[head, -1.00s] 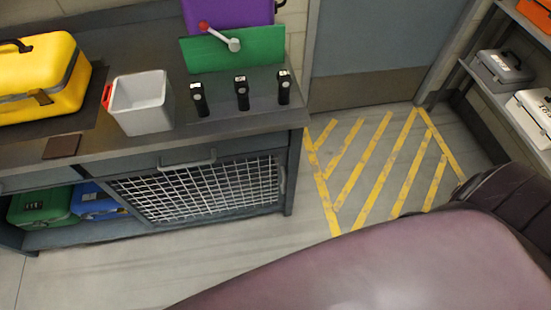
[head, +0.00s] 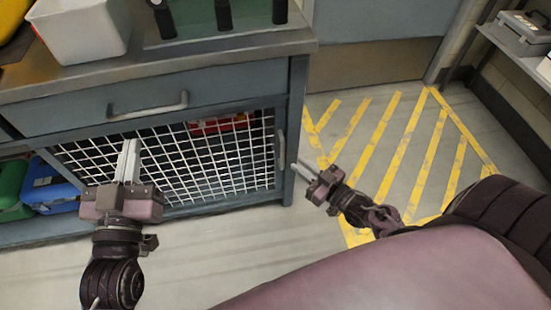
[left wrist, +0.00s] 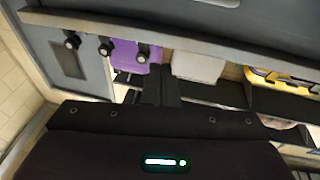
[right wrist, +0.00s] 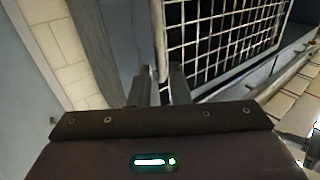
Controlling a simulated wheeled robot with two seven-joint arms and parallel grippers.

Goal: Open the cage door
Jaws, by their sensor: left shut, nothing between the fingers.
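The cage door (head: 200,165) is a white wire mesh panel in the lower cabinet, and it is closed. Its upright handle (head: 281,150) is at the door's right edge. My right gripper (head: 296,167) is open beside the handle. In the right wrist view, a pale upright bar, seemingly the handle (right wrist: 160,45), lines up with the gap between the fingers (right wrist: 160,85); I cannot tell whether they touch it. My left gripper (head: 129,150) is shut and empty in front of the mesh's left part, hiding some of it.
A drawer with a handle (head: 147,106) is above the door. A red item (head: 216,124) shows behind the mesh. Blue (head: 48,190) and green (head: 12,188) cases sit left. A white bin (head: 85,30) stands on the counter. The striped floor at right is clear.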

